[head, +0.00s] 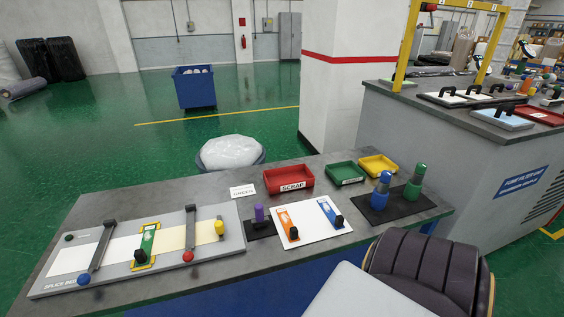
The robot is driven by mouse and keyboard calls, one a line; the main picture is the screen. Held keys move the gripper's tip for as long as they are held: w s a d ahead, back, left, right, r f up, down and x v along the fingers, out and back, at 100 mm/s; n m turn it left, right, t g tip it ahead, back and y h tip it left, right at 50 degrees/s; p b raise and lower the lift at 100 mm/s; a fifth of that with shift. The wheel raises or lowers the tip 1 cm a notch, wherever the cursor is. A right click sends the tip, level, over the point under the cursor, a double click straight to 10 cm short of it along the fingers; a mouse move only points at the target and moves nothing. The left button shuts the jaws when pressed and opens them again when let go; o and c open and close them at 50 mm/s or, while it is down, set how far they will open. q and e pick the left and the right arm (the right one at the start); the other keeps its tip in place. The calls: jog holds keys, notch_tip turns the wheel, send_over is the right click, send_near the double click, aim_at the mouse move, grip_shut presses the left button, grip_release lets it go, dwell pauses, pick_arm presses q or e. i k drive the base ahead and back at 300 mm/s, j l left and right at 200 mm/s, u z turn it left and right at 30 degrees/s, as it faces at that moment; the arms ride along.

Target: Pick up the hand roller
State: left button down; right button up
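A small tool with an upright purple handle (259,213) stands on a dark pad just right of the splice board; it may be the hand roller, but its lower part is too small to tell. Neither of my grippers is in view, and nothing is seen touching this tool. The grey splice board (236,238) lies at the left of the table, with dark bars, a green piece (147,241) in a yellow frame and a yellow-knobbed part (219,228).
A white board (311,230) holds an orange tool and a blue tool. Behind are a red SCRAP bin (289,179), a green tray (345,173) and a yellow tray (378,166). Blue (381,190) and green (414,183) upright pieces stand on a black mat. A dark ribbed shape (420,270) fills the front right.

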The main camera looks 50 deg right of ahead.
aim_at(260, 222)
jog(key=z, duration=1.4)
